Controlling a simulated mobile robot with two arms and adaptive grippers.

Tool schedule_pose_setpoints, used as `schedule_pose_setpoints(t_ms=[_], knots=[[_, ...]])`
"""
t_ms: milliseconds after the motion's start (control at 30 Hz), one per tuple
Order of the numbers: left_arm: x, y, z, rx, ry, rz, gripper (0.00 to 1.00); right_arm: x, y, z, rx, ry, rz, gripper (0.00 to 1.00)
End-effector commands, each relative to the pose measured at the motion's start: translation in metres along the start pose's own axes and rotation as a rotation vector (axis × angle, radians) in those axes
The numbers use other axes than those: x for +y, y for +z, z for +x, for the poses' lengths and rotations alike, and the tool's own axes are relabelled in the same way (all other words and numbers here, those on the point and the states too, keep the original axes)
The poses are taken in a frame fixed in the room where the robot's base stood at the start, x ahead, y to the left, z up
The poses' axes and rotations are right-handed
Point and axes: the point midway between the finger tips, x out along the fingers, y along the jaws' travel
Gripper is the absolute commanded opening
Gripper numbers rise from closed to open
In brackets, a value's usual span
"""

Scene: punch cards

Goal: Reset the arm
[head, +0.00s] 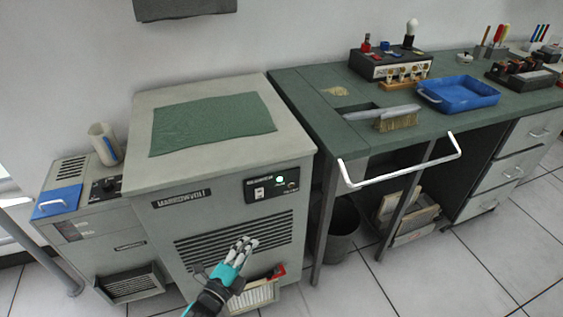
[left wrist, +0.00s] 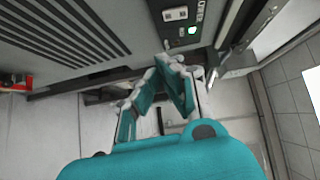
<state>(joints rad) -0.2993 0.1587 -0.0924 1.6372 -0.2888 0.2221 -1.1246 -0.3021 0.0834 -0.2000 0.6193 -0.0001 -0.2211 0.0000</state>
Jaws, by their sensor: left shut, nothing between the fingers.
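My left gripper (head: 243,247) is in front of the lower front face of the grey Marrowvolt machine (head: 170,225), just over its vent slats. Its fingers are together and hold nothing. In the left wrist view the teal-padded gripper (left wrist: 172,65) points toward the machine's front, below the switch panel. The machine's control panel (head: 271,182) has a white switch and a lit green lamp; the panel also shows in the left wrist view (left wrist: 183,20). My right gripper is in neither view.
A green-topped workbench (head: 310,92) with a white front rail (head: 400,175) stands to the right. It bears a brush (head: 396,121) and a blue tray (head: 458,94). A red-handled item (head: 277,272) and a slatted tray (head: 254,296) are low by the machine. Tiled floor is clear at the lower right.

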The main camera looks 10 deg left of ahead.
Motion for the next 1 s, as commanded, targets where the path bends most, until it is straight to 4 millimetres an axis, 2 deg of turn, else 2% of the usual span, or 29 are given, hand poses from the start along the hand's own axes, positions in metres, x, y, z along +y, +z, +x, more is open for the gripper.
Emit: schedule_pose_setpoints(t_ms=[67,167,267,367,400,467,500,567,600,667,700,833,900,1000], knots=[[0.001,0.000,0.000,0.000,0.002,-0.002,0.00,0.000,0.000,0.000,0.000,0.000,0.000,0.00],[0.015,0.001,-0.003,-0.009,0.036,-0.036,0.00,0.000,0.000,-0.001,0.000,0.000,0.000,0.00],[0.055,0.004,-0.012,-0.039,0.135,-0.145,0.00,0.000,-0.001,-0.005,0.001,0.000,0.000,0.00],[0.118,0.005,-0.035,-0.103,0.288,-0.318,0.00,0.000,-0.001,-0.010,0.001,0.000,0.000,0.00],[0.146,0.005,-0.048,-0.141,0.357,-0.395,0.00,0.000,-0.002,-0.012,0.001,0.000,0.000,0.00],[0.185,0.005,-0.072,-0.205,0.456,-0.510,0.00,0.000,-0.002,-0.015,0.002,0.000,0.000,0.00],[0.211,0.004,-0.090,-0.253,0.521,-0.582,0.00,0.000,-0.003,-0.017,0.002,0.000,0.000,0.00],[0.246,0.001,-0.119,-0.331,0.613,-0.686,0.00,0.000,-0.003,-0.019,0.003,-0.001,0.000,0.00],[0.268,-0.001,-0.141,-0.389,0.672,-0.752,0.00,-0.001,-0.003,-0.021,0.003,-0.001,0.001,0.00],[0.298,-0.005,-0.176,-0.484,0.756,-0.845,0.00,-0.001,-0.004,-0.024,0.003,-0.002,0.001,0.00],[0.316,-0.008,-0.201,-0.551,0.808,-0.905,0.00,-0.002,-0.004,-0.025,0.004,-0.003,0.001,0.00],[0.361,-0.018,-0.281,-0.779,0.949,-1.059,0.00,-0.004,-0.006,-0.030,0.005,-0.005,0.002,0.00],[0.375,-0.024,-0.319,-0.891,1.002,-1.117,0.00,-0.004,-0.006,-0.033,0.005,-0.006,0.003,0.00],[0.387,-0.029,-0.359,-1.017,1.050,-1.172,0.00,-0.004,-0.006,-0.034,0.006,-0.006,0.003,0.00]])
